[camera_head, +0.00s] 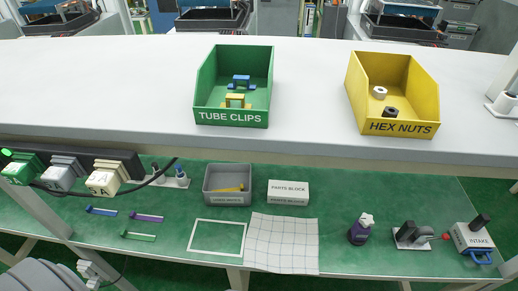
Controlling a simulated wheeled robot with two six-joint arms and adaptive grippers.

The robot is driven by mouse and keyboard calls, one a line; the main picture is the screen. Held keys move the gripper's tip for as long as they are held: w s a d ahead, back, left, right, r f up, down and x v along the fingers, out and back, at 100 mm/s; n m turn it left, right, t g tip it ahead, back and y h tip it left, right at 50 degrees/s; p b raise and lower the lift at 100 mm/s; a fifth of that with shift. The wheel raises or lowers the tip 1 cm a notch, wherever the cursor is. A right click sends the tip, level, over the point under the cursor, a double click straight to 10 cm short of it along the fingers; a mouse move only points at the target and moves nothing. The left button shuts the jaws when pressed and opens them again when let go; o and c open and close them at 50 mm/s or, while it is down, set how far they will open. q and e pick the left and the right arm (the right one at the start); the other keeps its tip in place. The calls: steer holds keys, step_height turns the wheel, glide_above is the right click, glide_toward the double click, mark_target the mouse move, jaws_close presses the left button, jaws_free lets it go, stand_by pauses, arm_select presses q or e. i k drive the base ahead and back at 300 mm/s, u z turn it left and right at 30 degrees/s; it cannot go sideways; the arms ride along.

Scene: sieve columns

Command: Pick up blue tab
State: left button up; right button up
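The blue tab (101,211) is a thin blue strip lying flat on the green lower work surface at the left. A purple strip (146,217) of similar shape lies to its right, and a green strip (137,236) lies nearer the front. Nothing covers the blue tab. Neither of my grippers shows in the head view.
A box row (104,181) with a dark cable stands behind the tabs. A grey bin (227,199) holding a yellow piece, a white parts block (288,193) and a gridded sheet (283,243) lie right. The upper shelf (310,95) carries green (233,118) and yellow bins (403,127).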

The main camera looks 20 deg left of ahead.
mark_target(90, 209)
steer(key=u, duration=2.15)
